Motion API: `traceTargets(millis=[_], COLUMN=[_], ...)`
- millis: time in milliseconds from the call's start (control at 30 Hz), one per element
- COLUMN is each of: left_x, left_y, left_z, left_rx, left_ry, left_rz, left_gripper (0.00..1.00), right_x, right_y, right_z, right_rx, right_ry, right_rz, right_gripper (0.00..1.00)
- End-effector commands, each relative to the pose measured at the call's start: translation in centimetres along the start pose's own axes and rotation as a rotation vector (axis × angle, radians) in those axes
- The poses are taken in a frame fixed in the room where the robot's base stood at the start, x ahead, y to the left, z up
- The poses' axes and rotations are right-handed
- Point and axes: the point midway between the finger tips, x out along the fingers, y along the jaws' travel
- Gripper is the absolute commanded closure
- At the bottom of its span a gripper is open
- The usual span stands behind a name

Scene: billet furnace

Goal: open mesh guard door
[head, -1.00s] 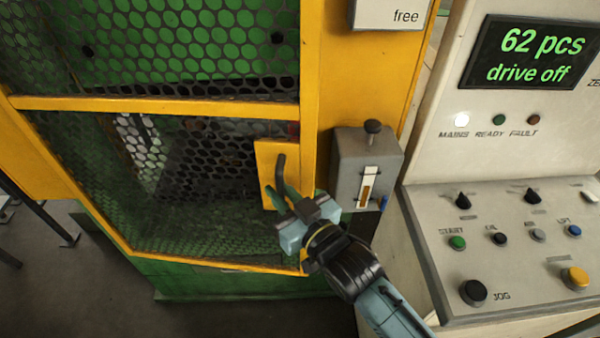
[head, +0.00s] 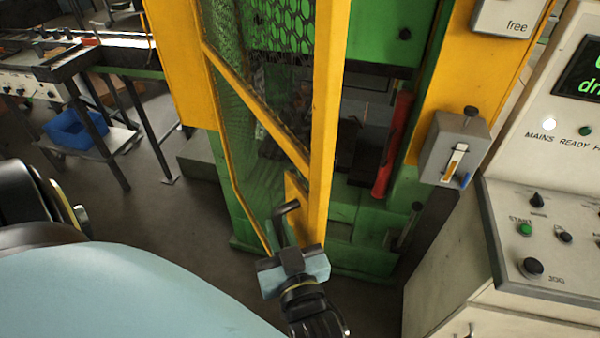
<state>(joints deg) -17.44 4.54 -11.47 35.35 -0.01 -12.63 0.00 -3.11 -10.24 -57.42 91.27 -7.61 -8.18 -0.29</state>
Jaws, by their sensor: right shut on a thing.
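The mesh guard door (head: 268,118) has a yellow frame with dark mesh panels. It stands swung out from the green machine, with a gap on its right side. Its dark bent handle (head: 284,222) is on a yellow plate near the lower right of the door. My right gripper (head: 287,243) is shut on the handle at the bottom middle of the head view. The gripper's body partly hides the handle's lower end. My left gripper is out of view; a large part of my arm fills the lower left.
A grey switch box (head: 454,150) is on the yellow post right of the opening. A control console (head: 548,235) stands at the right. A red cylinder (head: 392,145) shows inside the opening. A blue bin (head: 75,132) sits at the left. Floor is clear left of the door.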

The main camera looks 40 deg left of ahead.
Motion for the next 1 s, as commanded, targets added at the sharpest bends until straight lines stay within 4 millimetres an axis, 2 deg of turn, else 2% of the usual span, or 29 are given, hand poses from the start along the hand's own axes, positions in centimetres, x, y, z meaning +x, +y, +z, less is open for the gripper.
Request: traceTargets(millis=[533,567,600,867,1000], left_x=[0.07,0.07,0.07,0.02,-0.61], left_y=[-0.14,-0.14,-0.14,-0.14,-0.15], left_z=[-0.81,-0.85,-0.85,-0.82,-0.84], left_rx=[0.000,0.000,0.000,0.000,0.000], left_ry=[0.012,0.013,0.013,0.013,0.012], left_rz=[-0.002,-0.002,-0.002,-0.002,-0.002], left_gripper=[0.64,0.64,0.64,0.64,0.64], right_x=[0.50,0.50,0.50,0.45,-0.23], right_y=[-0.40,-0.39,-0.39,-0.38,-0.36], right_z=[0.02,0.01,0.01,-0.01,-0.08], right_rx=[-0.001,-0.001,-0.001,-0.001,0.000], right_ry=[-0.001,-0.001,-0.001,0.000,-0.003], right_rz=[-0.002,-0.002,-0.002,-0.001,-0.001], right_gripper=[1.00,0.83,0.80,0.80,0.80])
